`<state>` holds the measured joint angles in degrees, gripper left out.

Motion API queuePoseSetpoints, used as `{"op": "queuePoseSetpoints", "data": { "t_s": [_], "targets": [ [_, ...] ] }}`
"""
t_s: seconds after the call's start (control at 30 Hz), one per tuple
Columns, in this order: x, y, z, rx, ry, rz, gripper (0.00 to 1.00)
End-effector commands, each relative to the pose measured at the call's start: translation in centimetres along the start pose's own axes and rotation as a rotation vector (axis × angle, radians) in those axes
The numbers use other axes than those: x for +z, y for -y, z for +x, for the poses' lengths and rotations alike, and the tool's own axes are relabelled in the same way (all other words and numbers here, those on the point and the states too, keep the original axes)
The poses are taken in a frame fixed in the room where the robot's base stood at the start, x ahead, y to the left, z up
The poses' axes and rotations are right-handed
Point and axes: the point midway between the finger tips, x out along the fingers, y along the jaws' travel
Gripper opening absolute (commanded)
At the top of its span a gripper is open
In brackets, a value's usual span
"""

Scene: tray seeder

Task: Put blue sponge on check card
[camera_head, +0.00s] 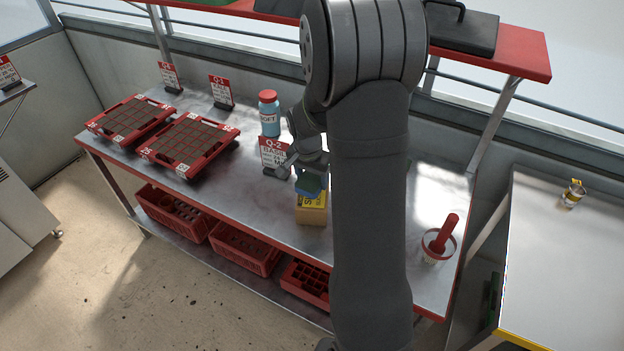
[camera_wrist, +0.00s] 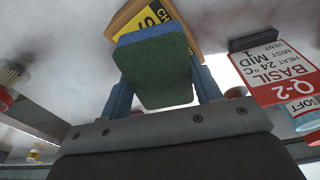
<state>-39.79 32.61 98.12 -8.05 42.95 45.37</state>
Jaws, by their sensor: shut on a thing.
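My gripper (camera_head: 312,166) is shut on the blue sponge (camera_head: 309,184), which shows small just below the jaws. In the wrist view the sponge (camera_wrist: 160,72) has a dark green face and a blue edge, held between my two blue-grey fingers. The check card (camera_head: 313,201) is yellow with black print and sits on a tan block. In the wrist view the check card (camera_wrist: 148,18) shows partly behind the sponge, which covers much of its print. The sponge is over or just at the card's far part; I cannot tell whether they touch.
A Q-2 basil sign (camera_head: 274,155) and a blue bottle with a red lid (camera_head: 269,115) stand left of my gripper. Two red seed trays (camera_head: 187,145) lie further left. A cup with a red-handled tool (camera_head: 437,246) stands at the right. My arm hides the bench's middle.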

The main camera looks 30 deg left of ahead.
Motion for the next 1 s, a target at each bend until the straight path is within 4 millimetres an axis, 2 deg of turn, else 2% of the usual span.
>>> {"op": "queuePoseSetpoints", "data": {
  "t_s": [0.1, 0.47, 0.5, 0.6, 0.87, 1.0],
  "targets": [
    [0.17, -0.04, 1.05, 0.001, 0.001, 0.0, 0.37],
    [0.2, -0.04, 1.44, 0.0, 0.0, -0.001, 0.37],
    [0.2, -0.04, 1.5, 0.0, 0.0, -0.001, 0.6],
    [0.19, -0.03, 1.44, 0.0, -0.001, -0.001, 0.79],
    [0.18, -0.03, 1.4, 0.0, -0.001, -0.001, 0.8],
    [0.08, -0.01, 0.67, -0.001, -0.002, 0.0, 0.8]
  ]
}}
